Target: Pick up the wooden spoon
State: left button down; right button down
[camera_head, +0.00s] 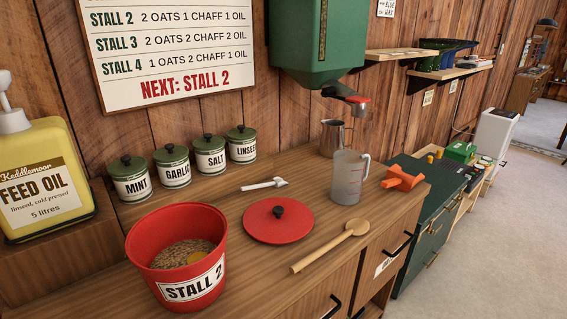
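The wooden spoon (330,247) lies flat on the wooden counter near its front edge. Its bowl points to the back right and its handle points to the front left. It lies just right of and in front of a red lid (279,221) with a black knob, and nothing covers it. Neither of my grippers shows in the head view.
A red bucket (177,257) marked STALL 2, holding feed, stands left of the spoon. A clear measuring jug (348,178), metal jug (332,137), white scoop (264,184) and orange object (403,179) stand behind. A green dispenser (318,40) hangs above.

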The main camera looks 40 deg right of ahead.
aim_at(357, 226)
jog(key=l+z, duration=0.1)
jog(key=z, duration=0.35)
jog(key=l+z, duration=0.1)
jog(key=z, duration=0.35)
jog(key=l+z, duration=0.1)
jog(key=z, duration=0.35)
